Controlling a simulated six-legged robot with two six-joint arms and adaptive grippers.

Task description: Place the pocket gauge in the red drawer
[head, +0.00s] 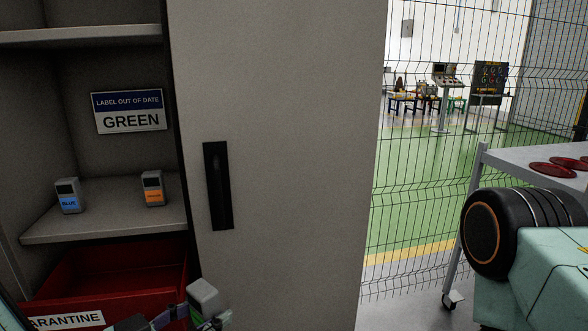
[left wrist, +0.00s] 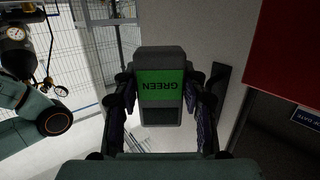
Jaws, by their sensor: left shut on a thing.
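The pocket gauge (left wrist: 160,88) is a dark grey block with a green label reading GREEN. My left gripper (left wrist: 160,108) is shut on it, with a finger on each side. In the head view the grey end of the gauge (head: 203,294) shows at the bottom, and my left gripper (head: 188,316) is partly cut off by the frame. The red drawer (head: 120,268) is pulled open at the lower left, with a label ending in ARANTINE on its front. The gauge shows just right of the drawer's front corner, apart from its inside. My right gripper is out of view.
A shelf (head: 110,218) above the drawer holds a blue-labelled gauge (head: 68,196) and an orange-labelled gauge (head: 152,188). A sign (head: 129,110) reads LABEL OUT OF DATE GREEN. A grey door (head: 275,150) stands right of the shelves. A cart (head: 520,156) with red discs is at right.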

